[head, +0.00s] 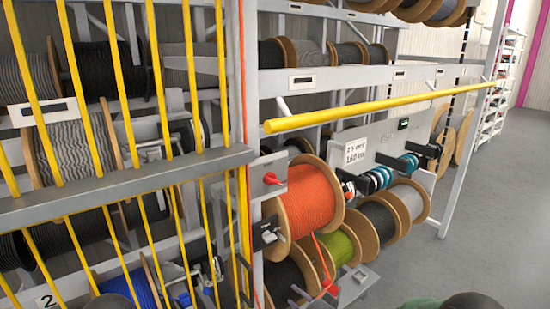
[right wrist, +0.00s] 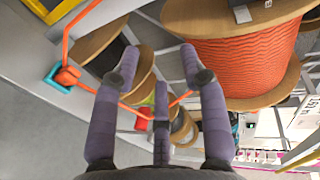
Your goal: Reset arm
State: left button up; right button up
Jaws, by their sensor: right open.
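My right gripper (right wrist: 160,78) shows in the right wrist view with its purple fingers spread apart and nothing between them. A large reel of orange cable (right wrist: 245,55) is beyond it at the upper right; in the head view this reel (head: 308,198) hangs at the front of the rack. An orange cable strand (right wrist: 95,88) passes behind the fingers; I cannot tell whether it touches them. Dark rounded shapes at the bottom edge of the head view seem to be parts of my arms. No left gripper fingers show.
A yellow bar (head: 370,108) sticks out across the rack. A yellow-barred grey gate (head: 120,185) stands at the left, before several cable reels. A green cable reel (head: 338,248) sits below the orange one. The grey floor (head: 480,210) at the right is clear.

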jog(key=s+d+f+n+g+h+b, duration=0.1)
jog(key=s+f+g+b, duration=0.1)
jog(key=s+f, duration=0.45)
jog(key=s+f+n+g+h+b, duration=0.1)
jog(key=s+f+g, duration=0.15)
jog(key=f, duration=0.75)
jog(key=s+d+f+n+g+h+b, duration=0.1)
jog(key=s+f+n+g+b, duration=0.1)
jog(key=s+f, duration=0.45)
jog(key=s+f+n+g+b, duration=0.1)
jog(key=s+f+n+g, duration=0.1)
jog(key=s+f, duration=0.4)
jog(key=s+f+n+g+b, duration=0.2)
jog(key=s+f+g, duration=0.2)
jog(key=s+f, duration=0.3)
jog(key=s, duration=0.5)
jog(key=shift+a+f+h, duration=0.15)
jog(key=shift+h, duration=0.25)
jog(key=shift+o, duration=0.5)
